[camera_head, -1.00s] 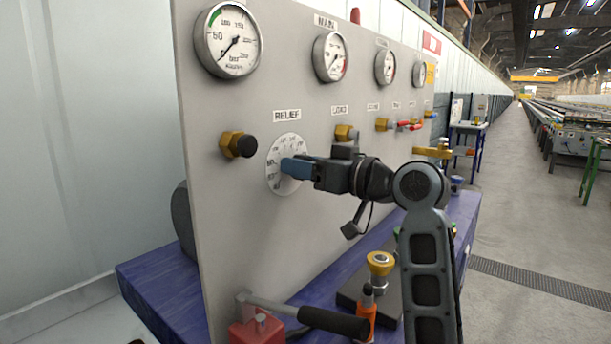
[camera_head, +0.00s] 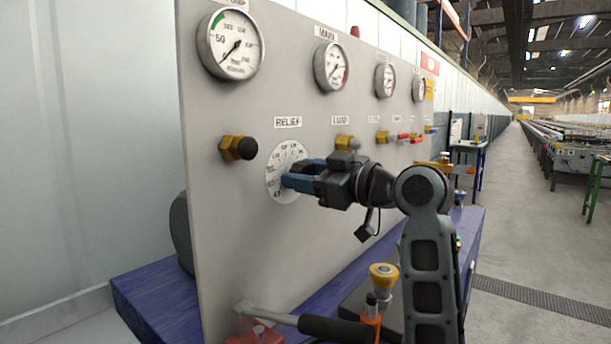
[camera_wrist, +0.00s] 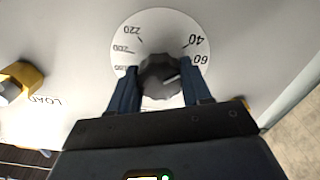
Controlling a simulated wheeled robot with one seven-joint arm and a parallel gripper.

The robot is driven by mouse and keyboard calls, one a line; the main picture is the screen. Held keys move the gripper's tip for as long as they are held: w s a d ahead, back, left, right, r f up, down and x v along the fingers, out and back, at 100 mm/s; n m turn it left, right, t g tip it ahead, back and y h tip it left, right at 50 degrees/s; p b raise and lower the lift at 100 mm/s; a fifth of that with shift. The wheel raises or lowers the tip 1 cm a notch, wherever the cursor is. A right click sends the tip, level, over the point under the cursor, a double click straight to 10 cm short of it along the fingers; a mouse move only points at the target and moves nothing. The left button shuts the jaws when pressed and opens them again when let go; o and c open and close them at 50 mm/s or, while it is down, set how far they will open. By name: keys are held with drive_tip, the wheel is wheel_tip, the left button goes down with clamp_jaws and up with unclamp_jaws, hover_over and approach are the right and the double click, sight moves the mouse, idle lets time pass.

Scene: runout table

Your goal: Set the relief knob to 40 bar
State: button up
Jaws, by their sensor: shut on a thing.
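The relief knob (camera_wrist: 160,76) is a dark, faceted knob at the centre of a white round dial. The dial (camera_wrist: 165,24) shows 40 and 60 at right and 180, 200 and 220 at left in the wrist view. A light mark on the knob's face seems to point right, roughly towards 60; its exact reading is unclear. My gripper (camera_wrist: 160,88) is shut on the knob, one blue finger on each side. In the head view my gripper (camera_head: 287,179) covers the knob in front of the dial (camera_head: 283,153), below the RELIEF label (camera_head: 288,122).
A brass fitting with a black cap (camera_head: 238,148) sits left of the dial. The load valve (camera_head: 346,143) is close to my wrist at right. Gauges (camera_head: 231,44) line the panel above. A black-handled lever (camera_head: 335,329) and a yellow-topped fitting (camera_head: 383,275) stand below my arm.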

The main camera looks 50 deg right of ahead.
drive_tip(key=shift+r, duration=0.1)
drive_tip(key=o, duration=1)
drive_tip(key=shift+s+b, duration=0.3)
drive_tip(key=shift+s, duration=3.6)
drive_tip(key=shift+d, duration=0.1)
